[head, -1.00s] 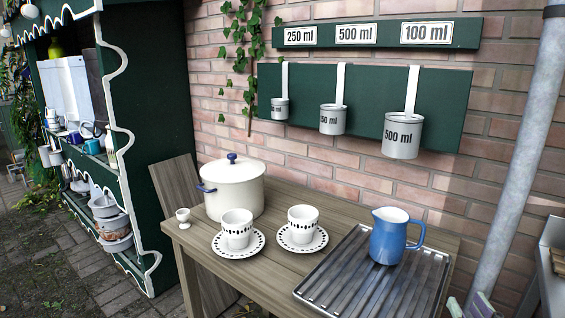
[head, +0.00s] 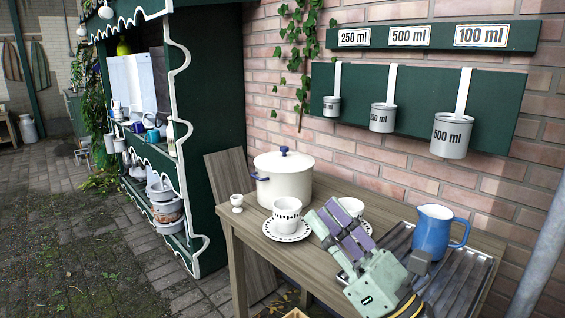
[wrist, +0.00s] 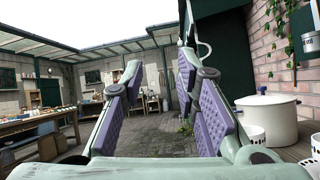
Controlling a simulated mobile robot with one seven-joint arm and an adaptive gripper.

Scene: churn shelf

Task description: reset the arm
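My gripper (head: 338,228) shows at the lower right of the head view, in front of the right-hand cup and saucer and partly hiding them. Its two purple-padded fingers stand apart with nothing between them. In the wrist view the gripper (wrist: 168,95) is also open and empty, its fingers pointing into the courtyard. The arm reaches in from the bottom right, over the front of the wooden table (head: 330,183) and the ribbed metal tray (head: 466,272).
Measuring cups hang on the brick wall. A green shelf (head: 215,130) stands left. Paved ground (head: 80,240) is open.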

